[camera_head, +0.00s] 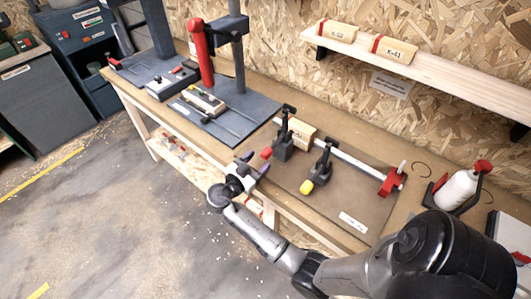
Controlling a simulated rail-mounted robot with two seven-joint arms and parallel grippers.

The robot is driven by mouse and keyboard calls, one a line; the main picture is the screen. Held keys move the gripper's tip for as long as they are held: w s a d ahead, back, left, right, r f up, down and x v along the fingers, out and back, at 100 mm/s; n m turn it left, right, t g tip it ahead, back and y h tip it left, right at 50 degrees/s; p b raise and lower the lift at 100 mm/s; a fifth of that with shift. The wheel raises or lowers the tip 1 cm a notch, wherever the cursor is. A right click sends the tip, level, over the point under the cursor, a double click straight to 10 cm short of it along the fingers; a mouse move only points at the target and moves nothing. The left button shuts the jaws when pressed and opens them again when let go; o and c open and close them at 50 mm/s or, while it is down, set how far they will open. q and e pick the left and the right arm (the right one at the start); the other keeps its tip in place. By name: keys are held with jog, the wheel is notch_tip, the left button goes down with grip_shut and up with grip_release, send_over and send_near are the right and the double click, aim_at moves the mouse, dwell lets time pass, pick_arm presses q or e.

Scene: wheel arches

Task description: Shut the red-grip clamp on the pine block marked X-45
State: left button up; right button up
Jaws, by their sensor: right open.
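The red-grip clamp (283,146) is a small black toggle clamp on the brown board of the bench. Its red grip (266,153) points toward the bench's front edge, low down. A pine block (303,134) lies just behind it, partly hidden by the clamp; its mark is too small to read. I cannot tell whether the clamp's arm presses on the block. My right gripper (254,163) is open and empty at the bench's front edge, just left of and in front of the red grip, seemingly apart from it. My left gripper is not in view.
A similar clamp with a yellow grip (306,187) stands to the right. A bar clamp with a red end (392,181) lies behind. A drill-press-like machine (203,53) stands at left. Two marked blocks (395,50) sit on the shelf (445,80).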

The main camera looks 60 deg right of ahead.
aim_at(263, 157)
jog(key=shift+s+d, duration=0.2)
jog(key=shift+d, duration=0.9)
jog(key=shift+s+d, duration=0.15)
jog(key=shift+d, duration=0.95)
jog(key=shift+c, duration=0.4)
grip_shut()
